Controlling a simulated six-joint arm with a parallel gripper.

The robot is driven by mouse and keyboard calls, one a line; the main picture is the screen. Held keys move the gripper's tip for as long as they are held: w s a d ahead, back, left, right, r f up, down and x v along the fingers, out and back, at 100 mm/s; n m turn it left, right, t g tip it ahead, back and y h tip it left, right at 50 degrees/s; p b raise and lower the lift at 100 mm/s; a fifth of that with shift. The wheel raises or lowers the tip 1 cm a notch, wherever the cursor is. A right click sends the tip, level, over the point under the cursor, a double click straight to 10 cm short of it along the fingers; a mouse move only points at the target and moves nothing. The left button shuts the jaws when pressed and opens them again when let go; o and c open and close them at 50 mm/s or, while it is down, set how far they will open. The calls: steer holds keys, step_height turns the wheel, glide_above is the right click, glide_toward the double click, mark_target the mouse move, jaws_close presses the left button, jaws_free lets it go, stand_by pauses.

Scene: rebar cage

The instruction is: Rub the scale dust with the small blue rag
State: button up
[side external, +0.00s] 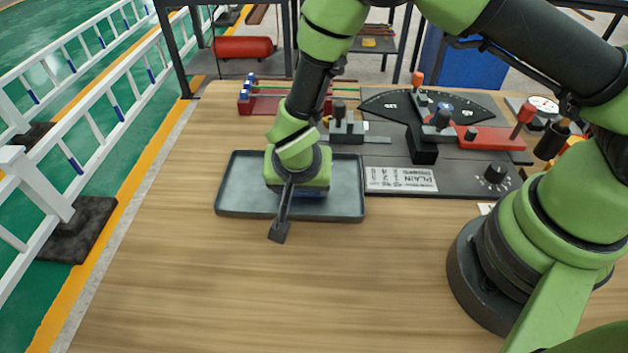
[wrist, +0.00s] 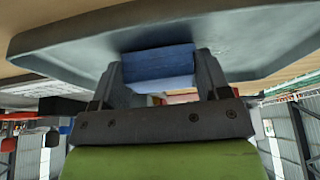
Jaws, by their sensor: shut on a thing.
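The small blue rag (wrist: 158,64) is a folded blue block between my gripper's fingers in the wrist view. My gripper (wrist: 160,75) is shut on it and holds it against or just above the floor of a grey tray (wrist: 250,35). In the side view the tray (side external: 237,185) lies on the wooden table, and my gripper (side external: 305,190) is over its middle-right part. Only a dark blue sliver of the rag (side external: 310,194) shows below the gripper there. I cannot make out any scale dust; the gripper covers part of the tray floor.
A bending rig (side external: 440,150) with a black dial plate, red lever and knob stands right behind the tray. A red rack (side external: 262,104) with blue-topped pegs is behind it. The table front (side external: 270,290) is clear. A white railing (side external: 80,100) stands beyond the left edge.

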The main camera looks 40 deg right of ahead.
mark_target(260, 185)
steer(key=shift+w+a, duration=2.6)
steer(key=shift+a, duration=0.1)
steer(key=shift+w+d, duration=0.2)
steer(key=shift+w, duration=0.05)
steer(key=shift+s+d, duration=0.25)
steer(key=shift+d, duration=0.05)
steer(key=shift+s+d, duration=3.65)
steer(key=shift+s, duration=0.05)
steer(key=shift+w+a, duration=3.8)
steer(key=shift+w+a+r, duration=0.1)
steer(key=shift+w+a, duration=0.1)
step_height(260, 185, up, 8)
steer(key=shift+d, duration=0.15)
